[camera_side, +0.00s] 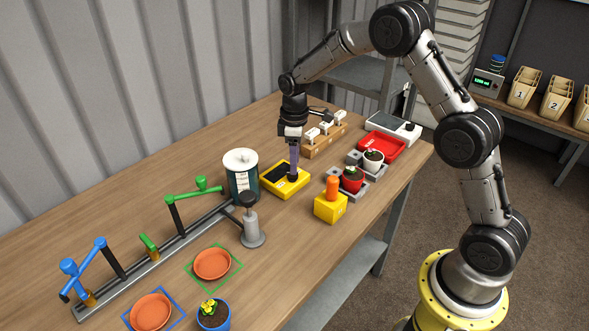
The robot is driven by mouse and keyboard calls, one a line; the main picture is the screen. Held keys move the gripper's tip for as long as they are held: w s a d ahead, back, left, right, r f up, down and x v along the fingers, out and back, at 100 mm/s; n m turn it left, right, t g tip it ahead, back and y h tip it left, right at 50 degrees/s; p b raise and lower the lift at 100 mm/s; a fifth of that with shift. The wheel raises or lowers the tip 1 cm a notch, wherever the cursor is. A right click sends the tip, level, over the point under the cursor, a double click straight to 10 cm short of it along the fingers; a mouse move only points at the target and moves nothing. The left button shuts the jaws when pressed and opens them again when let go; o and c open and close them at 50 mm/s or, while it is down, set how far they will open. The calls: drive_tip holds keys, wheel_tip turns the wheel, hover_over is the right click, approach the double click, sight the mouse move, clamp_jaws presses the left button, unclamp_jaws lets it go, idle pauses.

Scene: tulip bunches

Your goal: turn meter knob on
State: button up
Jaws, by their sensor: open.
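A yellow box with a black face (281,187), which looks like the meter, lies on the wooden table near the middle. A small dark round part, apparently its knob (292,178), shows at the right of the face. My gripper (293,172) points straight down over this part, with its purple fingers at or just above it. The gap between the fingers is too small to make out, and whether they touch the knob cannot be told. The knob's setting is hidden.
A dark canister with white lid (241,160) stands close left of the meter. A yellow block with an orange top (331,207) and potted plants (352,180) stand to the right. A wooden rack (322,140) is behind. A pipe rail (160,250) fills the front left.

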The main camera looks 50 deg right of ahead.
drive_tip(key=shift+f, duration=1.65)
clamp_jaws()
